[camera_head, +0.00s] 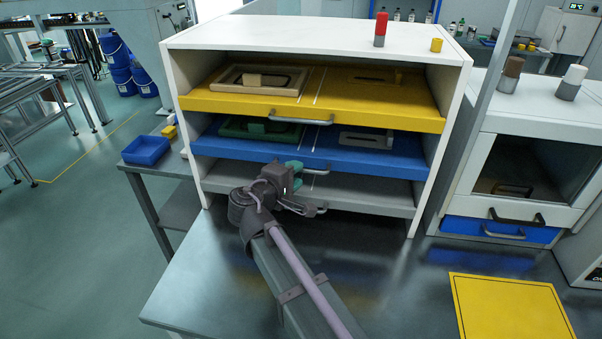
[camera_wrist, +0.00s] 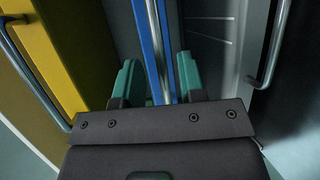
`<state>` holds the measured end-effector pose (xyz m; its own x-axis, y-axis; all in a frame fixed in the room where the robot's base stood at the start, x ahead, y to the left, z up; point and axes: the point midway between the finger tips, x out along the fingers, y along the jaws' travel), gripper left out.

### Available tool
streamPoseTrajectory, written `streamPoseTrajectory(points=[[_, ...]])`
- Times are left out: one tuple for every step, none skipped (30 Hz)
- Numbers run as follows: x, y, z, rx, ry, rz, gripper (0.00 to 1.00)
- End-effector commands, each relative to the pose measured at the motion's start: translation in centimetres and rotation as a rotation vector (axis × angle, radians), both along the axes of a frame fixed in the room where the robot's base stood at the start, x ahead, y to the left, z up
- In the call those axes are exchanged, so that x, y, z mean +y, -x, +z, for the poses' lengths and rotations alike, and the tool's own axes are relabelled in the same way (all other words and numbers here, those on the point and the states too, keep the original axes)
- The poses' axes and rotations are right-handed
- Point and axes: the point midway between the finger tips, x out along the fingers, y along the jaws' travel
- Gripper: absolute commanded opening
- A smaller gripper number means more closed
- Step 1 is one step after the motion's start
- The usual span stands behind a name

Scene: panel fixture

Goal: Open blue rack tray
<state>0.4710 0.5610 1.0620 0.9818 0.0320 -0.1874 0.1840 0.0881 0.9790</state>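The blue rack tray (camera_head: 350,158) is in the middle level of the white rack, between the yellow and grey trays. Its front looks roughly in line with theirs. Its silver handle (camera_head: 316,171) is partly hidden by my gripper (camera_head: 292,177), which is at the tray front. In the wrist view, the blue tray (camera_wrist: 145,38) is a narrow strip with its handle (camera_wrist: 157,50) running between the teal fingers of my gripper (camera_wrist: 159,80). The fingers are open, with a gap on each side of the handle. The handle's near part is hidden by the gripper body.
The yellow tray (camera_head: 220,102) with its handle (camera_head: 302,121) is above, and the grey tray (camera_head: 370,193) is below. A cabinet (camera_head: 460,205) with a dark handle stands at right. A yellow mat (camera_head: 508,305) lies on the metal table (camera_head: 400,285), which is otherwise mostly clear.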

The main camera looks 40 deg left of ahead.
Motion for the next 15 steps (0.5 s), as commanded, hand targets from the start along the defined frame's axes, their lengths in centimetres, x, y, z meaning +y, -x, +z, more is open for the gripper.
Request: streamPoseTrajectory(points=[[0.1,-1.1,-0.4,0.0,-0.001,-0.002,0.36],[0.1,-1.7,-0.5,0.0,0.0,-0.003,0.36],[0.2,-2.2,-0.6,0.0,-0.001,-0.001,0.36],[0.2,-2.5,-0.6,0.0,-0.001,-0.001,0.36],[0.2,-2.8,-0.6,0.0,-0.001,-0.001,0.36],[0.1,-3.1,-0.7,0.0,-0.001,-0.001,0.36],[0.1,-3.2,-0.7,0.0,-0.001,-0.001,0.36],[0.1,-3.3,-0.7,0.0,-0.001,-0.001,0.36],[0.1,-3.3,-0.6,0.0,-0.001,-0.001,0.36],[0.1,-3.3,-0.6,0.0,-0.001,-0.001,0.36],[0.1,-3.3,-0.6,0.001,-0.001,0.0,0.36],[0.1,-3.3,-0.6,0.001,-0.001,0.0,0.36],[0.1,-3.3,-0.6,0.001,-0.001,0.0,0.36],[0.1,-3.3,-0.6,0.001,-0.001,0.0,0.36],[0.1,-3.3,-0.6,0.001,-0.001,0.0,0.33]])
